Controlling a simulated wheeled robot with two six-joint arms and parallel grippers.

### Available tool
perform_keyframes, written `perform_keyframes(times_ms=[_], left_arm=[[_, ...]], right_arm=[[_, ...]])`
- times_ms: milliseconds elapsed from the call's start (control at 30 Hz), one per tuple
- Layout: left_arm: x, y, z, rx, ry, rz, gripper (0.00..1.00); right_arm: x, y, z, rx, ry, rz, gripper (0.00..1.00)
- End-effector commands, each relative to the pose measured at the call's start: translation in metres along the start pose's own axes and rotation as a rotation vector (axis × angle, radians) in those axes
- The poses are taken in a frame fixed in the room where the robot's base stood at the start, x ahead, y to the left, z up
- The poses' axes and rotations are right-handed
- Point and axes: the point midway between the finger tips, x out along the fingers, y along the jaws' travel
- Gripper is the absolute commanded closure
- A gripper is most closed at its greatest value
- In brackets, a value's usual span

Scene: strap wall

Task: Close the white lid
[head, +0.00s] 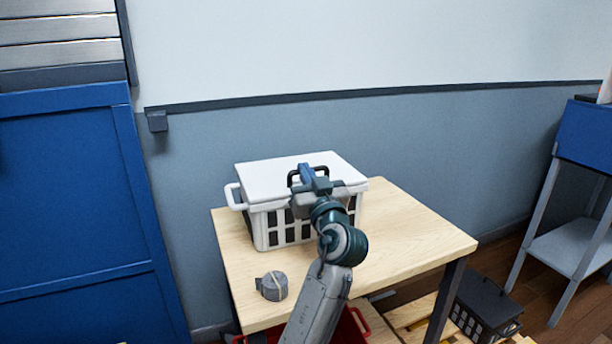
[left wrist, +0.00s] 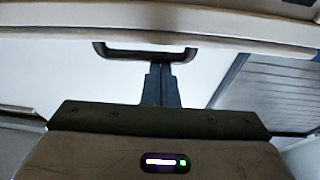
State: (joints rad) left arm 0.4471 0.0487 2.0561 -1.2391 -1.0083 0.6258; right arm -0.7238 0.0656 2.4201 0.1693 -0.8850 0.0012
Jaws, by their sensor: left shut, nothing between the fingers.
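The white lid (head: 270,175) lies across the top of a white slatted basket (head: 262,232) on the wooden table. It looks about level; my gripper covers part of its front edge, so I cannot tell whether it is fully seated there. A black handle (head: 323,168) is on the lid. My left gripper (head: 306,173) is shut and empty, at the handle over the lid's front part. In the left wrist view the shut fingers (left wrist: 160,80) point at the black handle (left wrist: 145,54), with the white lid (left wrist: 115,75) around it. Whether they touch is unclear. My right gripper is not in view.
A grey round object (head: 272,286) sits on the table (head: 405,230) in front of the basket. The table's right side is clear. A red crate (head: 350,328) and a dark crate (head: 485,305) are lower down. A blue cabinet (head: 75,200) stands left.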

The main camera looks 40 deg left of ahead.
Motion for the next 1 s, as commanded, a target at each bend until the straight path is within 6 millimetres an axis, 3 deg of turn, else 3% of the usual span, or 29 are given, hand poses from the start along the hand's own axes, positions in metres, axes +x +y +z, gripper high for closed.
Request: perform_keyframes(times_ms=[667,1000], left_arm=[[-0.004,0.001,0.010,0.005,-0.015,0.002,1.00],[-0.041,0.001,0.008,0.000,-0.011,0.003,1.00]], right_arm=[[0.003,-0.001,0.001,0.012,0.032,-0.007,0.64],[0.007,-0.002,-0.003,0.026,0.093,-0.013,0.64]])
